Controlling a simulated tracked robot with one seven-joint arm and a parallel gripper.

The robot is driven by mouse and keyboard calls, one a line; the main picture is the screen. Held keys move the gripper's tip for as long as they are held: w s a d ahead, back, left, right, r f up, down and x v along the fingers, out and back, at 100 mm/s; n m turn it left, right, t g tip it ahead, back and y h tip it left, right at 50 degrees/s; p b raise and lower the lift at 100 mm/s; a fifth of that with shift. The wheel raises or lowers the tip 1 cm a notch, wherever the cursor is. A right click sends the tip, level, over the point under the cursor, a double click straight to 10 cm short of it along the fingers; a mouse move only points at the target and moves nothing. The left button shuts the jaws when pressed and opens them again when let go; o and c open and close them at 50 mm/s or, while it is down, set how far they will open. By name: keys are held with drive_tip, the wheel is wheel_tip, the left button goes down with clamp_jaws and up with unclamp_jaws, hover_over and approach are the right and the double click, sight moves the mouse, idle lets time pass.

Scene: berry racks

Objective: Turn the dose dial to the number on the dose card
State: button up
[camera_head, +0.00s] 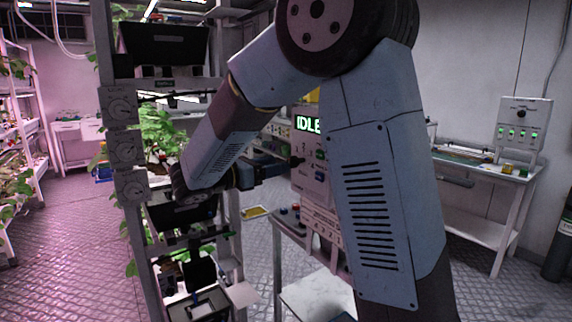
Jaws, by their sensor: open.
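My arm crosses the middle of the view, and my gripper (290,163) points right at the front of a grey control panel (312,185). It is open, and its dark fingertips are close to a dark knob-like part on the panel; I cannot tell whether they touch it. The panel has a green "IDLE" display (308,124) and small coloured buttons. My arm hides its right part. Three round dials (126,148) sit on plates in a column on the left rack post. I cannot tell which dial is the dose dial. No dose card number is readable.
A plant rack (106,60) stands left of my gripper with leafy plants (160,130) and dark trays. A bench (500,172) at the right carries another panel (524,125). A white-topped low table (310,292) is below the panel. The floor at left is clear.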

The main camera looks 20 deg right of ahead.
drive_tip(key=v, duration=0.8)
drive_tip(key=s+d+f+m+g+y, duration=0.2)
drive_tip(key=s+d+m+g+y, duration=0.45)
drive_tip(key=s+d, duration=0.6)
drive_tip(key=s+d+f+m+t+y, duration=0.1)
drive_tip(key=s+m+t+y, duration=0.5)
drive_tip(key=s+m+y, duration=0.4)
drive_tip(key=s+m, duration=0.1)
drive_tip(key=m, duration=0.4)
drive_tip(key=shift+d+f+y, duration=0.15)
drive_tip(key=shift+f+y, duration=0.2)
drive_tip(key=shift+t, duration=0.25)
idle(0.3)
